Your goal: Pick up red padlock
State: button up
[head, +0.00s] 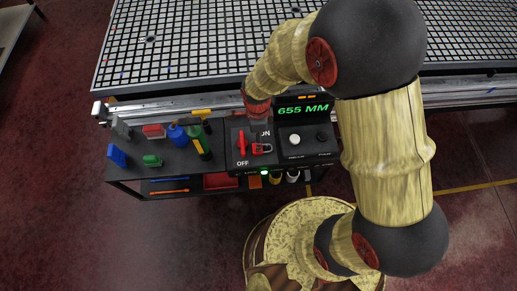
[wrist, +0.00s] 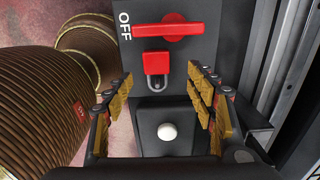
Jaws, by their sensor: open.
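The red padlock (wrist: 156,62) shows in the wrist view on the black control panel, its body just below the red switch handle (wrist: 170,31) and its grey shackle toward the white knob. In the head view the padlock (head: 262,148) lies right of the upright red handle (head: 242,143), beside the ON and OFF marks. My gripper (wrist: 171,88) is open, with one finger on each side of the panel area below the padlock. Nothing is between the fingers' pads that touches them. In the head view my arm hides the fingers.
A display reading 655 MM (head: 303,110) and a white knob (head: 294,139) are on the same panel. A black shelf cart (head: 135,168) to the left holds several coloured tools and blocks. The large grid table (head: 190,45) lies behind. A metal rail (wrist: 283,70) runs along the wrist view's right.

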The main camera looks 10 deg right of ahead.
jog(key=f+b, duration=0.1)
jog(key=f, duration=0.3)
jog(key=f+b, duration=0.1)
jog(key=f, duration=0.1)
jog(key=shift+s+a+f+b, duration=0.1)
jog(key=shift+s+f+b, duration=0.15)
jog(key=shift+f+b, duration=0.15)
jog(key=shift+r, duration=0.1)
jog(key=shift+c, duration=0.8)
jog(key=c, duration=1.1)
jog(key=shift+r, duration=0.1)
jog(key=shift+c, duration=0.4)
